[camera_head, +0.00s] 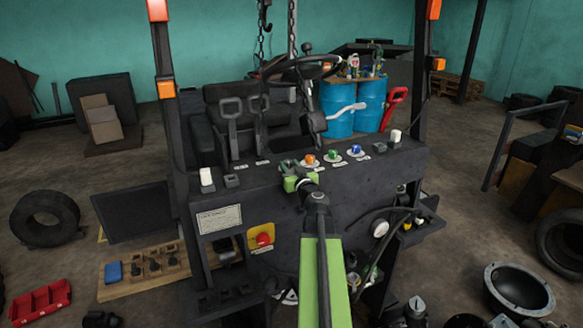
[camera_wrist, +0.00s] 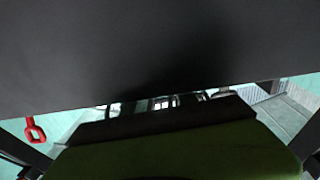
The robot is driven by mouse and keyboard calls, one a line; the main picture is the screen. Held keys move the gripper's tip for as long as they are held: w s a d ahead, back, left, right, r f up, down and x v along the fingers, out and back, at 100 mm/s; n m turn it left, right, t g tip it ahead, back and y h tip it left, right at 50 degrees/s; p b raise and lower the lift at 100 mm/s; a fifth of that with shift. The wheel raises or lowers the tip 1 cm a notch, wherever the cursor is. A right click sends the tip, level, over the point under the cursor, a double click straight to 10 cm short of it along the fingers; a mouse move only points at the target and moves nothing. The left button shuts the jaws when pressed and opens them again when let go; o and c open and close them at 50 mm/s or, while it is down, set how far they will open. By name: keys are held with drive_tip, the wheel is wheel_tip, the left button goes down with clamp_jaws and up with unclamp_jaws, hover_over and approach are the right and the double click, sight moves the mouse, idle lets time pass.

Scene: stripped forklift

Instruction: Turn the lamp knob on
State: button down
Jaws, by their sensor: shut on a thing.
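The dark control panel (camera_head: 380,165) of the forklift carries a row of knobs along its top: an orange knob (camera_head: 310,159), a green knob (camera_head: 333,154) and a blue knob (camera_head: 356,149). My gripper (camera_head: 291,178) is at the panel's upper front edge, just left of and below the orange knob. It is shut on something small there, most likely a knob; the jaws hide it. I cannot read which knob is the lamp's.
A white-topped switch (camera_head: 206,177) stands at the panel's left, another (camera_head: 396,136) at its right. A red button (camera_head: 264,239) on yellow is below. The steering wheel (camera_head: 305,69) and levers (camera_head: 231,112) are behind. Cables (camera_head: 378,215) hang right of my arm.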

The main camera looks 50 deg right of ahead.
idle(0.3)
drive_tip(key=c, duration=1)
unclamp_jaws()
drive_tip(key=shift+s, duration=0.1)
drive_tip(key=shift+o, duration=0.2)
drive_tip(key=shift+a, duration=0.15)
